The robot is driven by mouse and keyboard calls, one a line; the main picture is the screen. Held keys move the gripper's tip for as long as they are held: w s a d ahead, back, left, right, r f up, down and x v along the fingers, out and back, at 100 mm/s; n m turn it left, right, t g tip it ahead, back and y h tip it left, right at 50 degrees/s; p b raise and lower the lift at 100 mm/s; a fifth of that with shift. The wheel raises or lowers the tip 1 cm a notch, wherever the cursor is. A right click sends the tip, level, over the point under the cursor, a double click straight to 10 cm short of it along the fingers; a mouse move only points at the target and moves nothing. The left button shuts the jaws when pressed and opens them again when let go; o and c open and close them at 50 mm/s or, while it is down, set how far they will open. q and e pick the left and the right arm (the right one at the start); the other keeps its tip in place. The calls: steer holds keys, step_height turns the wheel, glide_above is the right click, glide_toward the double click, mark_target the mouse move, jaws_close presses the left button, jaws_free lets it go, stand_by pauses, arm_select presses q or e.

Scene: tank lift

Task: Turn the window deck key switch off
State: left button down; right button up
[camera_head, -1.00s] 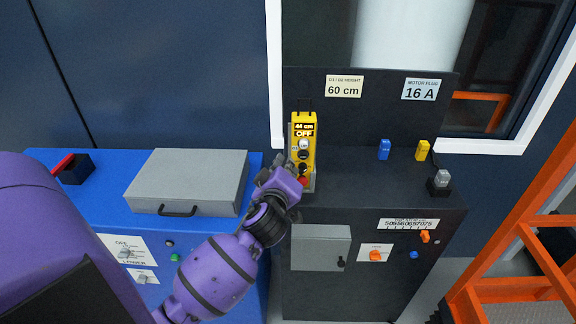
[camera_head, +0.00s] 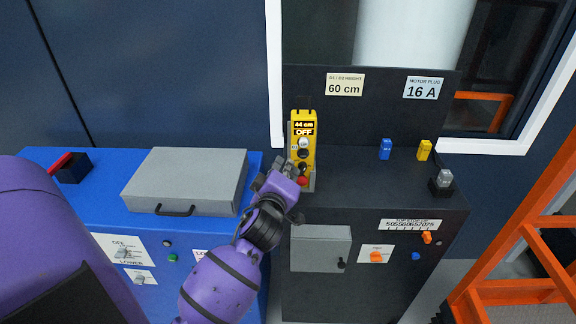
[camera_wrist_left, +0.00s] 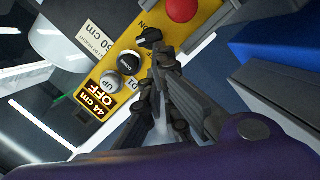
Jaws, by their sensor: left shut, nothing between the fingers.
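The yellow control pendant (camera_head: 303,128) stands upright on the dark desk by the window. Its lit display (camera_head: 304,128) reads 44 cm and OFF. In the left wrist view the pendant face shows the UP button (camera_wrist_left: 111,82), the DOWN button (camera_wrist_left: 129,62), a red button (camera_wrist_left: 180,8) and a black key switch (camera_wrist_left: 148,37) beside an ON marking. My left gripper (camera_head: 291,172) is at the lower part of the pendant, shut and empty. In the left wrist view its fingertips (camera_wrist_left: 160,66) are close to the key switch; I cannot tell whether they touch. My right gripper is not in view.
A blue console (camera_head: 80,212) with a grey lidded box (camera_head: 195,175) stands at the left. The dark desk (camera_head: 350,180) carries blue (camera_head: 385,149) and yellow (camera_head: 424,150) blocks and a grey plug (camera_head: 444,180). An orange frame (camera_head: 520,230) stands at the right.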

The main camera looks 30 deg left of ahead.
arm_select(q)
step_height(320, 180, down, 2)
steer(key=n, duration=0.2)
steer(key=n+t, duration=0.1)
steer(key=n, duration=0.3)
steer(key=shift+s+a+f+t, duration=0.1)
steer(key=shift+a+f+t, duration=0.05)
steer(key=shift+f+t, duration=0.15)
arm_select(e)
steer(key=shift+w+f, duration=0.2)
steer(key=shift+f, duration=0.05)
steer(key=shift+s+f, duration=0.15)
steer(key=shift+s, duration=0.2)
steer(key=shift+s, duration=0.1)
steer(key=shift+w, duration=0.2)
